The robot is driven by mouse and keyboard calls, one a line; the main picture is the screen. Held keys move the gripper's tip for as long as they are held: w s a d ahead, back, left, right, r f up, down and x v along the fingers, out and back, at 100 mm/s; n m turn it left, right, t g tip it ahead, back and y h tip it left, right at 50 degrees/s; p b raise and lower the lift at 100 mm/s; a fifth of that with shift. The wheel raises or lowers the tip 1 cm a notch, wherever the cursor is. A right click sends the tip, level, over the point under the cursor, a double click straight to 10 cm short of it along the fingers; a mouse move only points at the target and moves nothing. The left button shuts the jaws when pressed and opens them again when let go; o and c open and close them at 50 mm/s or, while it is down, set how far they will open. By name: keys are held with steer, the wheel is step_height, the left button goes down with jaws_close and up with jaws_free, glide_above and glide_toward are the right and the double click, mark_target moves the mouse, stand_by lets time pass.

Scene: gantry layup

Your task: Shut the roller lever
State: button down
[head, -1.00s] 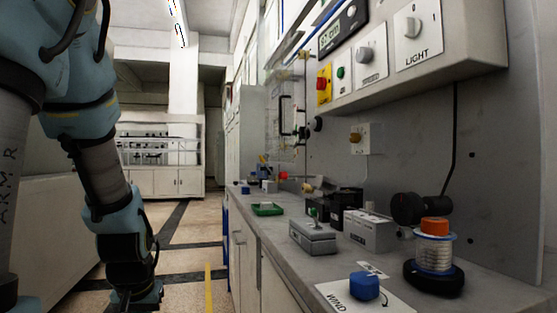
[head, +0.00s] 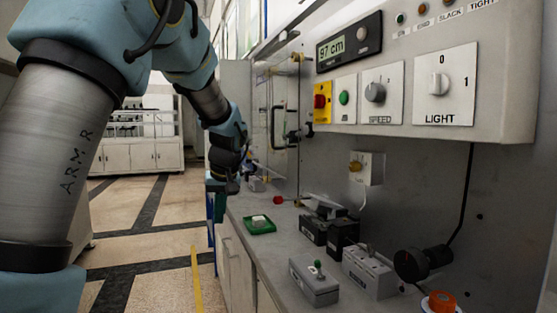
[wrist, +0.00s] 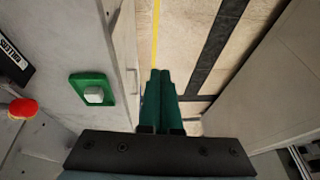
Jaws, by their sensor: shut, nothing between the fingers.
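A red knob (head: 278,199) on a short rod sits low at the back of the bench, beyond the green tray; it looks like the roller lever's end, but I cannot be sure. A red knob also shows at the left of the wrist view (wrist: 23,108). The lever's mount is partly hidden, and I cannot tell its position. My gripper (wrist: 158,78) has green fingers pressed together, empty, pointing past the bench's front edge over the floor. In the head view my gripper (head: 216,200) is by the bench's front edge, left of the knob and apart from it.
A green tray (head: 247,229) with a white block lies near the bench edge. Black boxes (head: 341,235), a grey switch box (head: 314,283) and a grey block (head: 369,273) stand nearer. A clear panel (head: 281,125) rises behind. Floor left of the bench is free.

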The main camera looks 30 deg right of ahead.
steer(key=s+d+r+t+p, duration=0.35)
steer(key=d+r+p, duration=0.45)
steer(key=d+r, duration=1.05)
steer(key=p, duration=0.3)
glide_above(280, 198)
steer(key=shift+g+h, duration=0.3)
steer(key=shift+g, duration=0.15)
steer(key=f, duration=0.8)
steer(key=shift+w+d+f, duration=0.15)
steer(key=shift+w+f, duration=0.2)
steer(key=f, duration=0.2)
steer(key=f+p, duration=0.1)
steer(key=f, duration=0.1)
steer(key=shift+s, duration=0.3)
steer(key=shift+f, duration=0.2)
